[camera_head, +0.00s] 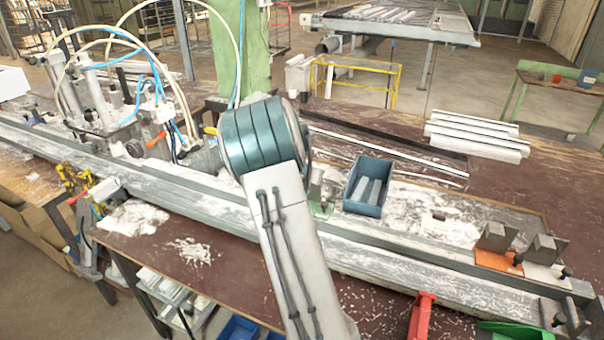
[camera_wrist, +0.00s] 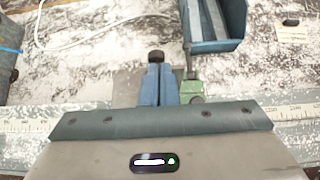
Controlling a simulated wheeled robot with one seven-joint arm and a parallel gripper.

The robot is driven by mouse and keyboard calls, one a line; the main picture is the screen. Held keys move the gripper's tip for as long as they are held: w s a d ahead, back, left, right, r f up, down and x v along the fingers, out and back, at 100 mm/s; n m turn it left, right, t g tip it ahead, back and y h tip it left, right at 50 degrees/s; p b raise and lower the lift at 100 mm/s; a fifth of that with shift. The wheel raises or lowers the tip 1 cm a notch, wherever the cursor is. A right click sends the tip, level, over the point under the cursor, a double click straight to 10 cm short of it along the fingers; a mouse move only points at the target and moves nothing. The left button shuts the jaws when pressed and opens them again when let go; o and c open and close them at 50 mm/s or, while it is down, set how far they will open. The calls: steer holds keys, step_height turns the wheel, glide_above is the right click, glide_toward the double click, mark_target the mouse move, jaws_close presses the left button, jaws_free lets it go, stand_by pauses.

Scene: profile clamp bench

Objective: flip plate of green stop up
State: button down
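The green stop (camera_wrist: 190,88) shows in the wrist view just right of my gripper's fingers, with a small grey upright part at its back. In the head view a bit of the green stop (camera_head: 321,209) shows beside my arm, which hides the rest. My gripper (camera_wrist: 157,67) has its two blue fingers close together, with hardly a gap. A dark round knob (camera_wrist: 156,56) shows right at the fingertips; I cannot tell whether they touch it. A grey plate-like surface (camera_wrist: 128,86) lies left of the fingers, partly hidden; I cannot tell the plate's exact tilt.
A blue bin (camera_head: 369,187) with grey bars stands right behind the stop. An orange stop (camera_head: 497,260) and a white stop (camera_head: 545,274) with grey blocks are at the right end of the long rail (camera_head: 400,262). A red-handled tool (camera_head: 421,315) is at the front edge.

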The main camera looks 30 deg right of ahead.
steer(key=shift+d+r+p, duration=0.5)
steer(key=shift+d, duration=0.2)
steer(key=shift+w+g, duration=0.1)
steer(key=shift+g, duration=0.2)
steer(key=shift+w+d+r+y, duration=0.2)
steer(key=shift+w+d+y, duration=0.1)
steer(key=shift+w+d, duration=0.25)
step_height(320, 180, up, 8)
steer(key=w, duration=0.1)
steer(key=shift+w+d+r+p, duration=0.2)
steer(key=shift+d+p, duration=0.1)
steer(key=shift+p, duration=0.05)
